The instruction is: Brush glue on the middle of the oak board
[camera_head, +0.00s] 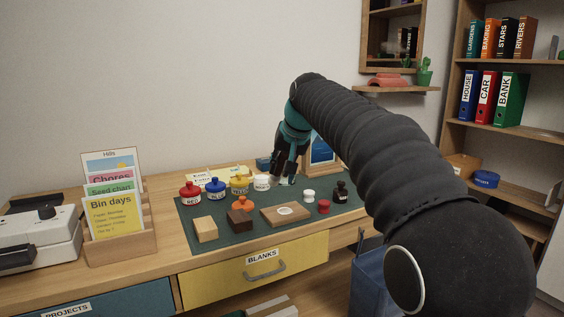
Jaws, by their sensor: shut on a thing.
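The flat brown board (270,220), which looks like the oak board, lies on the green mat (232,236) near its front edge. A pale round spot shows on the middle of its top. My gripper (283,178) points down above the back of the mat, behind the board and close to the white pot (262,183). It is shut on a slim thing, likely the brush, mostly hidden by the fingers. A dark bottle (341,191) with a pale label stands at the mat's right. I cannot tell which container holds glue.
Red (190,191), blue (215,188) and yellow (239,185) pots stand left of my gripper. A light block (205,229), a dark block (240,220) and an orange knobbed piece (242,203) lie left of the board. A small red piece (324,207) is to its right.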

